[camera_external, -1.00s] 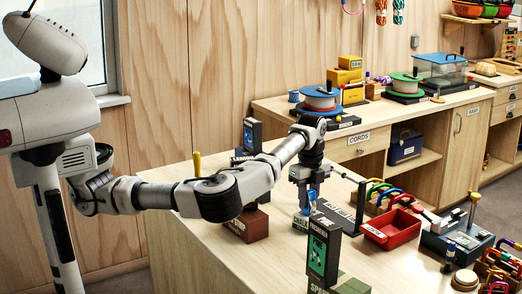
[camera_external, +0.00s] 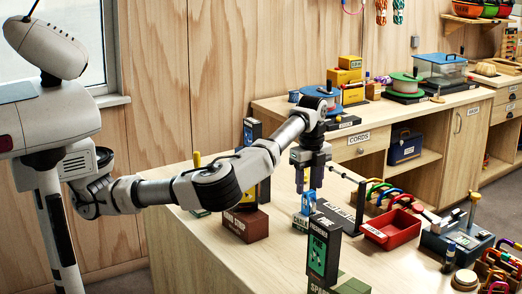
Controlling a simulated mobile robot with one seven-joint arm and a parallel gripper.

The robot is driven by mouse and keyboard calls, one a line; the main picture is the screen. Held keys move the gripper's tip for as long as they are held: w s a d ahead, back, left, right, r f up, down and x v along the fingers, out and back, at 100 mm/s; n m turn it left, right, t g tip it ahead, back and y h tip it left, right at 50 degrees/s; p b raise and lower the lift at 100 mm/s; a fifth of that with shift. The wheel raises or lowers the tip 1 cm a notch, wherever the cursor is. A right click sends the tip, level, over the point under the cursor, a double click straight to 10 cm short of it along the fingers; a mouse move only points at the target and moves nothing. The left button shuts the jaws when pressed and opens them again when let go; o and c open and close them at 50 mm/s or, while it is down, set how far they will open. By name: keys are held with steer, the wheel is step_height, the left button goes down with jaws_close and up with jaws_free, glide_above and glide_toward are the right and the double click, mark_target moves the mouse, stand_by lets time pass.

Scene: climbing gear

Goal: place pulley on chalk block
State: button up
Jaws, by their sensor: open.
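The blue pulley (camera_external: 308,203) stands upright on top of the chalk block (camera_external: 300,223), a small labelled block on the near workbench. My gripper (camera_external: 309,185) points straight down just above the pulley, its two fingers apart with nothing held between them. The fingertips are near the pulley's top; I cannot tell whether they are clear of its sides. The lower right of the chalk block is partly hidden by a dark display stand.
The dark display stand (camera_external: 323,250) rises close in front. A brown block (camera_external: 245,224) sits to the left. A black rack (camera_external: 340,212) with a rod and a red tray (camera_external: 391,229) are to the right. The bench's front left is clear.

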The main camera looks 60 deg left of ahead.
mark_target(309, 191)
step_height(309, 191, up, 7)
steer(key=shift+b, duration=0.3)
